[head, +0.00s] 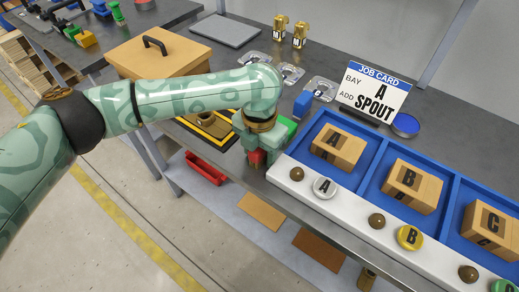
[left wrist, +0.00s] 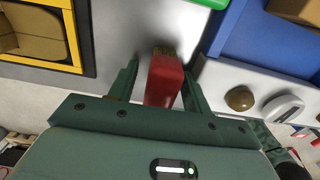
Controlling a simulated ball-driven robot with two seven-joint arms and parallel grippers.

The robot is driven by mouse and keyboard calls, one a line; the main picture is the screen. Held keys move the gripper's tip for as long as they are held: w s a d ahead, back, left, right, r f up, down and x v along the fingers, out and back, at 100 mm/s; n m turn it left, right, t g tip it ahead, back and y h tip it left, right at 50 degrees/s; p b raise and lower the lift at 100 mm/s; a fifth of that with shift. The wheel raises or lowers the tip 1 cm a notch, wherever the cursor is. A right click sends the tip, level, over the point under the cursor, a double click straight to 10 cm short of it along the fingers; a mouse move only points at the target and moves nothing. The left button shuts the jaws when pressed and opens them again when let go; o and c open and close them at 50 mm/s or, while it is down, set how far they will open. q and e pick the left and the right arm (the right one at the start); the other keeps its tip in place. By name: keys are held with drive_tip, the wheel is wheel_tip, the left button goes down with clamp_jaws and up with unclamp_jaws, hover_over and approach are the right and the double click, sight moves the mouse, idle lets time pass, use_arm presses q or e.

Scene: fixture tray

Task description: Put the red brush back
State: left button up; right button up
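The red brush (head: 257,157) is at the front edge of the bench, just left of the blue tray, partly hidden by my left gripper (head: 257,150). In the left wrist view the brush (left wrist: 164,82) has a red body with tan bristles at its far end, pointing away from the palm. It lies between the two fingers of my left gripper (left wrist: 162,78). A light gap shows between the brush and the left finger; on the right side brush and finger look very close. Whether the bristles touch the bench I cannot tell. My right gripper is not in view.
The blue tray (head: 372,174) holds wooden blocks A, B and C, with knobs along its white front. A yellow-and-black frame (head: 216,141) is left of my gripper. A green block (head: 288,127), a blue block (head: 302,103) and the job card (head: 374,93) stand behind.

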use_arm(q)
wheel_tip(320, 180, up, 12)
drive_tip(key=p, duration=0.4)
drive_tip(key=shift+r, duration=0.25)
